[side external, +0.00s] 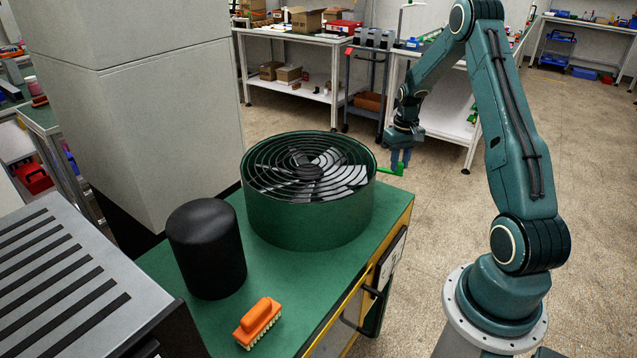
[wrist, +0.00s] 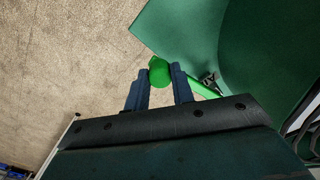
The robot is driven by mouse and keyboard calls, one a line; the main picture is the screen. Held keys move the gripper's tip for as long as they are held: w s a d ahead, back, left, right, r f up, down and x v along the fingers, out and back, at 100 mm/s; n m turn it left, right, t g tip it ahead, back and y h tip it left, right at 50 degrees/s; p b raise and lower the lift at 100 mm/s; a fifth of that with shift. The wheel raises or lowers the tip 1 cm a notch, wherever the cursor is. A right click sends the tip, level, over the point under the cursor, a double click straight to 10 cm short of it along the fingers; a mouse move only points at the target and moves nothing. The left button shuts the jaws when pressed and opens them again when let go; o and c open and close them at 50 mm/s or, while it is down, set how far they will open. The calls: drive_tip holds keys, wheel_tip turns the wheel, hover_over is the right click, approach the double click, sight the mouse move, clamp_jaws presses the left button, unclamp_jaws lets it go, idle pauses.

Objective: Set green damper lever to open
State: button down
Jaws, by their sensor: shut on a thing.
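The green damper lever (side external: 389,170) sticks out to the right from the side of the round dark green fan housing (side external: 310,215), near its rim. My gripper (side external: 400,160) is at the lever's outer end. In the wrist view my gripper (wrist: 160,75) has its two blue fingers on either side of the lever's round green knob (wrist: 159,72), shut on it. The lever's thin arm (wrist: 205,89) runs from the knob toward the housing (wrist: 258,45), partly behind my gripper. I cannot read any open or closed marking.
The housing stands on a green-topped cart (side external: 215,318). A black cylinder (side external: 206,250) and an orange brush (side external: 258,323) are on the cart, left of and in front of the housing. A grey cabinet (side external: 140,120) stands behind. Open floor (side external: 440,220) lies right of the cart.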

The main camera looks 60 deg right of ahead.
drive_tip(key=shift+d, duration=0.2)
drive_tip(key=c, duration=1.2)
unclamp_jaws()
drive_tip(key=shift+o, duration=0.2)
drive_tip(key=shift+r, duration=0.15)
wheel_tip(320, 180, up, 14)
drive_tip(key=shift+f, duration=0.2)
